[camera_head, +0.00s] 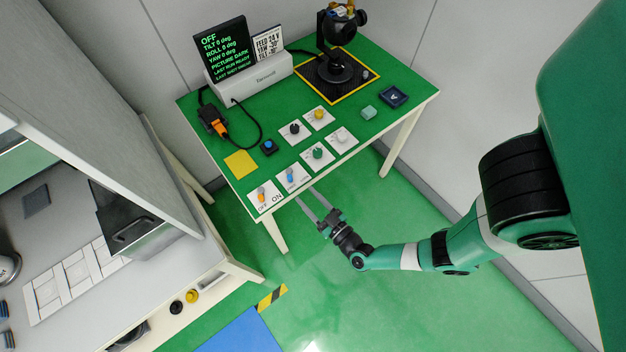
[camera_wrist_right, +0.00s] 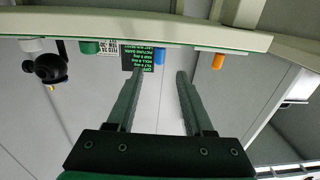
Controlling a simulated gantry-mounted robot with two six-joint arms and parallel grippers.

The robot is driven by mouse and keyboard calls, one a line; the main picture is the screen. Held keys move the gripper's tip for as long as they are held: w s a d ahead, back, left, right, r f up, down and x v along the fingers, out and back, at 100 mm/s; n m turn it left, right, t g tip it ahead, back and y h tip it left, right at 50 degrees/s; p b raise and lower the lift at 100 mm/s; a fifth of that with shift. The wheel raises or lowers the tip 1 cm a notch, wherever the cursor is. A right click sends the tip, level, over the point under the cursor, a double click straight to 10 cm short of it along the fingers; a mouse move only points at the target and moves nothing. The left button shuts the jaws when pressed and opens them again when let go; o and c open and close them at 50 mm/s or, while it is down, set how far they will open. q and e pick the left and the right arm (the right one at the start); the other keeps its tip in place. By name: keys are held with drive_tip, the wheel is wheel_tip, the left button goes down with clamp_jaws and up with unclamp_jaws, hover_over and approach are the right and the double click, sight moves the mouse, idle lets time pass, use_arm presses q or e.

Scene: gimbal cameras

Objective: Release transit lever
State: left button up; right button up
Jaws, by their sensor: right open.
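My right gripper (camera_head: 307,202) is open and empty, just off the front edge of the green table, with its fingers pointing toward the levers. It also shows in the right wrist view (camera_wrist_right: 157,80), fingers apart and nothing between them. A blue lever (camera_head: 291,175) stands on a white plate near the front edge; it also shows in the wrist view (camera_wrist_right: 195,54). An orange lever (camera_head: 262,195) on an ON/OFF plate is to its left, also in the wrist view (camera_wrist_right: 218,61). The plate lettering is too small to tell which is the transit lever. My left gripper is not in view.
A gimbal camera (camera_head: 334,58) stands on a black, yellow-edged pad at the back. A display (camera_head: 222,50) reads OFF and PICTURE DARK. Several knobs, including a green one (camera_head: 317,153), sit right of the levers. A grey bench (camera_head: 130,270) is at left.

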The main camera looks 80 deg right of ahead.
drive_tip(key=shift+v, duration=1.05)
